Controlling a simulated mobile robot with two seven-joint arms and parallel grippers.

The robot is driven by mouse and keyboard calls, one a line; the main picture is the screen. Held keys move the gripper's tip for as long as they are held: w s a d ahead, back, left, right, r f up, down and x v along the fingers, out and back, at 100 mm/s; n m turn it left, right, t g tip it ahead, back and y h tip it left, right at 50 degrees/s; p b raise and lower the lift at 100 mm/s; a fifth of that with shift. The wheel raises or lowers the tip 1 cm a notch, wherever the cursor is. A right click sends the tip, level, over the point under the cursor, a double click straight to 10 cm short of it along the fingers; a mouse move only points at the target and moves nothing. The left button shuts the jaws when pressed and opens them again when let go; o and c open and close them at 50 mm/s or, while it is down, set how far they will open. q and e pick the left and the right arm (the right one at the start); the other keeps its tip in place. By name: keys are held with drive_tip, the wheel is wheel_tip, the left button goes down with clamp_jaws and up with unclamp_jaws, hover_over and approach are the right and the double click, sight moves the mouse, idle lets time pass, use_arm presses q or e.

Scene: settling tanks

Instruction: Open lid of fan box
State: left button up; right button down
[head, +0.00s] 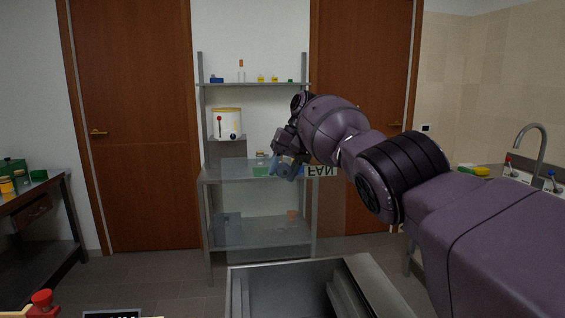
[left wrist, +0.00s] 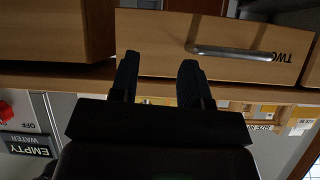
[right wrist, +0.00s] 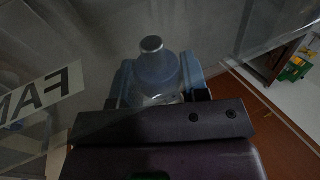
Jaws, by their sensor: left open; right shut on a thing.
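The fan box (head: 240,290) is at the bottom of the head view, with its dark inside open to view. Its see-through lid (head: 332,215) stands raised behind it, with the FAN label (head: 322,171) upside down. My right gripper (head: 288,168) is up at the lid. In the right wrist view it is shut on the lid's bluish knob (right wrist: 154,68), and the label (right wrist: 42,93) reads mirrored. My left gripper (left wrist: 160,80) is open and empty, in front of a wooden drawer front marked TWO (left wrist: 240,60). It is outside the head view.
A metal shelf rack (head: 262,84) stands behind the lid, with a yellow-topped white container (head: 227,123) on it. A sink tap (head: 535,140) is at the right and a side table (head: 35,195) at the left. A red knob (head: 42,299) is at the bottom left.

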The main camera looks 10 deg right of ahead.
drive_tip(key=shift+f, duration=0.1)
idle(0.3)
drive_tip(key=c, duration=0.7)
unclamp_jaws()
drive_tip(key=shift+o, duration=0.4)
